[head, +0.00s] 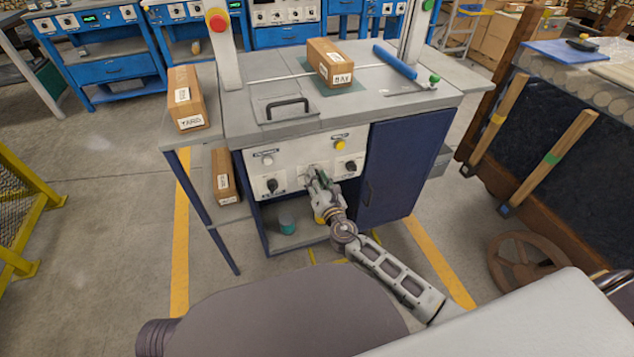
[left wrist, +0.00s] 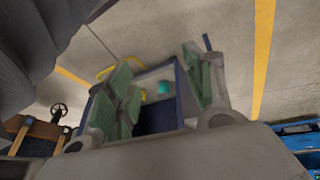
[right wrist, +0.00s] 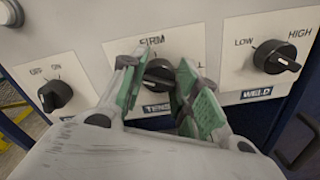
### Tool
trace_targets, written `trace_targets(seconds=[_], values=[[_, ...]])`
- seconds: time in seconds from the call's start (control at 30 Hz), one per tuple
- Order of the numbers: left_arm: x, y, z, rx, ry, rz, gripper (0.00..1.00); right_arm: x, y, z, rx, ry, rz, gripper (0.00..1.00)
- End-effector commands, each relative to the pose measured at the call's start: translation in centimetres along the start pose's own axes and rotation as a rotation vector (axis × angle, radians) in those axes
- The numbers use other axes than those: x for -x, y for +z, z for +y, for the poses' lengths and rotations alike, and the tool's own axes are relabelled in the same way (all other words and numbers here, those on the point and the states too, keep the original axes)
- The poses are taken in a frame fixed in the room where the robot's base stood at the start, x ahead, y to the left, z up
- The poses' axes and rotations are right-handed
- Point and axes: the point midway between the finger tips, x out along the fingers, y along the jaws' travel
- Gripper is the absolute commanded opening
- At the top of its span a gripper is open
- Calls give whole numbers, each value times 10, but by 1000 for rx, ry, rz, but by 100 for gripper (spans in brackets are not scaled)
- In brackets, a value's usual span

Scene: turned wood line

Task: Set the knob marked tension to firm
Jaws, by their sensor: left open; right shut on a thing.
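The tension knob (right wrist: 158,72) is black and round, on a white plate in the middle of the panel. The word FIRM is printed above it; a second word to its right is mostly covered, and so is part of the TENSION label (right wrist: 157,108). My right gripper (right wrist: 160,85) has its green-padded fingers on both sides of the knob, shut on it. In the head view my right gripper (head: 318,180) is at the panel front and hides the knob. The knob's pointer direction is not clear. My left gripper (left wrist: 165,85) is open and empty in the left wrist view.
A left knob (right wrist: 55,96) marked OFF and ON and a right weld knob (right wrist: 273,57) marked LOW and HIGH flank it closely. A blue cabinet door (head: 385,180) is right of the panel.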

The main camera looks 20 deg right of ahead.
Motion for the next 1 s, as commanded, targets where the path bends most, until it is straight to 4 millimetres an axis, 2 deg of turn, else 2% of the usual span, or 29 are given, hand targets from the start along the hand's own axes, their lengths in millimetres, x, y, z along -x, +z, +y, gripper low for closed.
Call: trace_targets(seconds=[0.1, 0.5, 0.7, 1.0], values=[[-20, 5, 2, 9, 17, 26, 53, 0, -3, -2, -108, 0, 0, 7], [-70, 16, 6, 46, 65, 120, 53, 0, -3, -3, -490, -1, 0, 7], [-88, 22, 8, 65, 81, 157, 53, 0, -3, -4, -680, -2, -1, 7], [-104, 27, 8, 84, 94, 195, 53, 0, -3, -4, -931, -2, 0, 7]])
